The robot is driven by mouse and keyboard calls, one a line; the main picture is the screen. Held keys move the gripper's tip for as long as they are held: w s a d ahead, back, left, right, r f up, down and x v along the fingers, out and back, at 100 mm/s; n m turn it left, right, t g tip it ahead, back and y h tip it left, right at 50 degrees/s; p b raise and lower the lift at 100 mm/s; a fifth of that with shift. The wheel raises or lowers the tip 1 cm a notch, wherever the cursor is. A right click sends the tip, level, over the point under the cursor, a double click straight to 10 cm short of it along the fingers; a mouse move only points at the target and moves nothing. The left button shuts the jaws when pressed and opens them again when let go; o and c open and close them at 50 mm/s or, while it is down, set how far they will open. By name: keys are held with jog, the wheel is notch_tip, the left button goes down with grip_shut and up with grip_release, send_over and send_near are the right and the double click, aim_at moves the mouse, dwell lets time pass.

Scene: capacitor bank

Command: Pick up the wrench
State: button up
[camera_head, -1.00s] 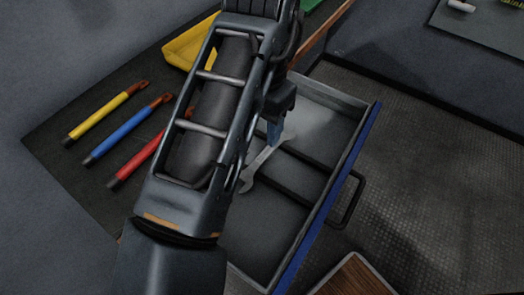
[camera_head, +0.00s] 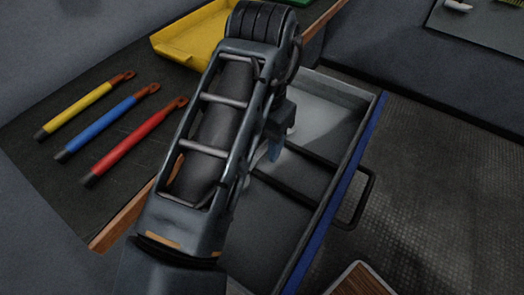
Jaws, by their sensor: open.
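The open drawer (camera_head: 262,219) with the blue front edge lies below and to the right of my arm. The wrench (camera_head: 257,158) is a light grey metal tool in the drawer. Only a small part of it shows between my arm and my gripper; the rest is hidden. My gripper (camera_head: 274,147) points down into the drawer beside the visible part of the wrench. It is open, but its fingers are mostly hidden behind my arm, and I cannot tell whether they touch the wrench.
Yellow (camera_head: 77,109), blue (camera_head: 102,127) and red (camera_head: 135,146) handled tools lie on a dark mat at left. A yellow tray (camera_head: 190,38) stands behind them. The drawer has dark dividers (camera_head: 290,190) and a handle (camera_head: 358,203).

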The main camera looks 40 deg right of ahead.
aim_at(266, 149)
jog(key=shift+c, duration=0.2)
grip_shut()
dwell(0.4)
jog(key=shift+r, duration=0.45)
jog(key=r, duration=0.3)
jog(key=shift+s+d+r, duration=0.15)
jog(key=shift+d+r, duration=0.15)
jog(key=shift+r, duration=0.1)
jog(key=s+d+r+p, duration=0.2)
jog(key=s+d+r, duration=0.4)
jog(key=s+d, duration=0.1)
jog(key=shift+s+d+r, duration=0.2)
jog(key=shift+s+d, duration=0.05)
jog(key=shift+d, duration=0.25)
